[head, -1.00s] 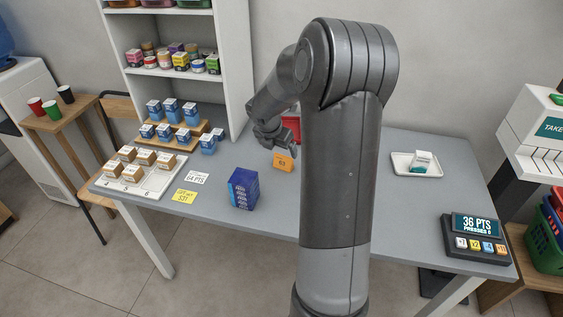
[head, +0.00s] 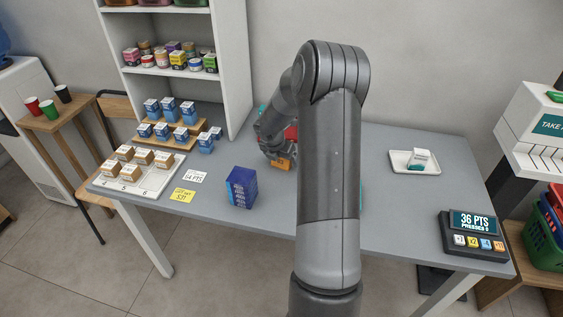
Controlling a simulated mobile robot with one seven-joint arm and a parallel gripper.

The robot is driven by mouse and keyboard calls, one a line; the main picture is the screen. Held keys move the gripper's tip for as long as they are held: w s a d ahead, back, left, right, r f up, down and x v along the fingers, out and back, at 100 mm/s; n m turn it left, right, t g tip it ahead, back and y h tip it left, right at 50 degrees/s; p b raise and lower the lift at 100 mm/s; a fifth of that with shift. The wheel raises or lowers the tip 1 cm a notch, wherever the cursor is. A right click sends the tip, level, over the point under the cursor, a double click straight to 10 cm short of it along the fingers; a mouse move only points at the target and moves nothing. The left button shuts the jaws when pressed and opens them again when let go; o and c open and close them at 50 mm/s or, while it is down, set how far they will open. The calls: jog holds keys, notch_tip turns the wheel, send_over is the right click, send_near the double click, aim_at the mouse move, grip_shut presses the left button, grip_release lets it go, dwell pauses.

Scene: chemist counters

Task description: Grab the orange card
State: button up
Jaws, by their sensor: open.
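The orange card (head: 283,164) stands on the grey table, near its middle, just left of my arm. My gripper (head: 277,154) is down at the card from above and covers its upper part. The gripper is open, with its fingers at the card; I cannot tell whether they touch it. The number on the card is mostly hidden now.
A dark blue box (head: 241,187) stands left of the card. A red object (head: 291,132) is partly hidden behind the gripper. A white tray (head: 415,170) and a points display (head: 474,235) are at right. Small boxes on a white board (head: 160,180) are at left.

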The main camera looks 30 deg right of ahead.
jog(key=shift+w+d+f, duration=0.1)
jog(key=shift+d+f, duration=0.1)
jog(key=shift+f, duration=0.25)
jog(key=shift+c, duration=0.5)
jog(key=c, duration=0.9)
